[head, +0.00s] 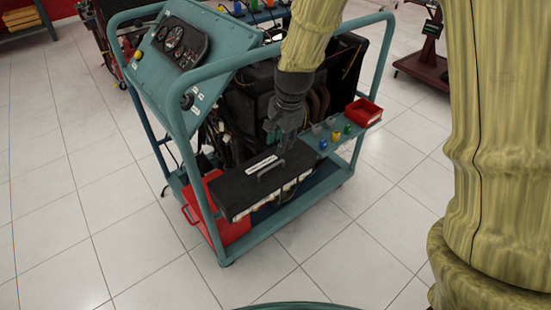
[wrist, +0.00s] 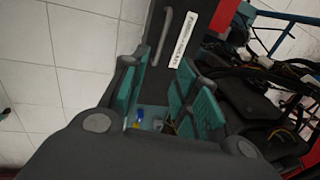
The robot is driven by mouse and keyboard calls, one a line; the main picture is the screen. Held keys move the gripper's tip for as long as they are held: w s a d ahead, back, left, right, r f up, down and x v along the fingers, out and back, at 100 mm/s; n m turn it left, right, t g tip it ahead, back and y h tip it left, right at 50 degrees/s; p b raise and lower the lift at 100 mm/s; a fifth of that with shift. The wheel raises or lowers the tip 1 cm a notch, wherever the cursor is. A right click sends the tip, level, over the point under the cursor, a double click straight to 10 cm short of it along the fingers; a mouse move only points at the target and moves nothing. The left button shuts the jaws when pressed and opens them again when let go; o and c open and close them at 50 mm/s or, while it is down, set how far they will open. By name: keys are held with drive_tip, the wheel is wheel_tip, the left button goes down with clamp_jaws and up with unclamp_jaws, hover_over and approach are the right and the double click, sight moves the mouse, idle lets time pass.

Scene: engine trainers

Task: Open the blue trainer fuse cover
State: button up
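The blue trainer (head: 207,75) is a teal-framed engine stand on wheels. Its fuse cover (head: 245,189) is a long black box lid with a white label and a grey bar handle (head: 271,166), low on the near side. The lid looks closed. In the wrist view the cover (wrist: 197,8) and handle (wrist: 163,38) show at the top, past the fingers. My gripper (head: 277,143) points down just above and behind the handle, apart from it as far as I can tell. Its teal-padded fingers (wrist: 165,98) are spread, with nothing held between them.
A red box (head: 232,226) sits below the cover's left end. A red tray (head: 363,111) and small coloured parts (head: 335,136) are on the side shelf to the right. The frame's upright tube (head: 188,150) stands left of the cover. The tiled floor (head: 330,245) in front is clear.

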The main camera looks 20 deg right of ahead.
drive_tip(key=b, duration=0.1)
hover_over(276, 173)
wheel_tip(276, 173, down, 10)
idle(0.3)
clamp_jaws()
